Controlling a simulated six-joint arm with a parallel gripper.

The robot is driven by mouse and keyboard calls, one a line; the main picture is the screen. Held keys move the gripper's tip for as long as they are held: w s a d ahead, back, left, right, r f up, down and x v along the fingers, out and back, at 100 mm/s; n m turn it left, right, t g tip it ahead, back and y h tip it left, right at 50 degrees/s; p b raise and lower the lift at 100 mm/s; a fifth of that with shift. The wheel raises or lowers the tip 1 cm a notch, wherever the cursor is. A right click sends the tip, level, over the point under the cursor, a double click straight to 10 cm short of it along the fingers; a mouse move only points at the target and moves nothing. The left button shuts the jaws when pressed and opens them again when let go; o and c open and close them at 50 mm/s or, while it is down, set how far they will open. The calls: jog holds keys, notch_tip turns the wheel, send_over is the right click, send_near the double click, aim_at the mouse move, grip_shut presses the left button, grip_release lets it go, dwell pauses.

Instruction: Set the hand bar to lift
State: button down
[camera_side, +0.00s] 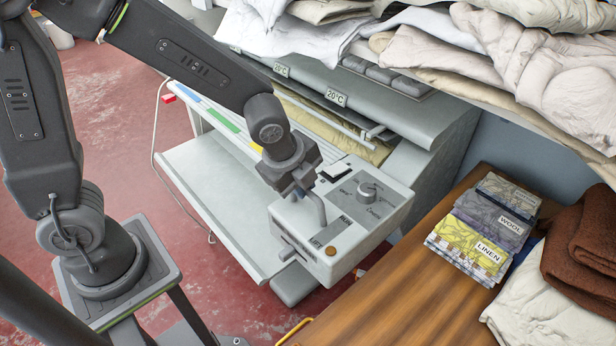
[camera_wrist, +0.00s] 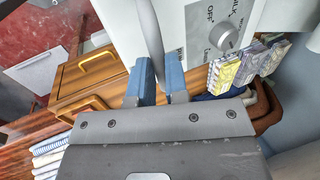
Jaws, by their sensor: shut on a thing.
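The hand bar (camera_side: 320,208) is a grey bent rod on the white control box (camera_side: 354,240) at the ironer's end. Its lower end is at the box's top edge, near the RUN and LIFT labels. My gripper (camera_side: 303,188) is above the box, shut on the bar's upper part. In the wrist view, the blue fingertips of my gripper (camera_wrist: 160,82) are on either side of the hand bar (camera_wrist: 151,30). My gripper hides the bar's top end. I cannot tell exactly which label the bar points to.
A wooden table (camera_side: 430,310) at right carries fabric swatches (camera_side: 484,225) and folded cloth. A white shelf (camera_side: 215,190) is at left.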

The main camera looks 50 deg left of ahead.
jog(key=shift+s+f+t, duration=0.1)
jog(key=shift+s+t, duration=0.35)
jog(key=shift+t, duration=0.15)
jog(key=c, duration=1.1)
grip_release()
jog(key=shift+s, duration=0.1)
jog(key=v, duration=1.3)
jog(key=shift+s+r, duration=0.2)
jog(key=shift+r, duration=0.1)
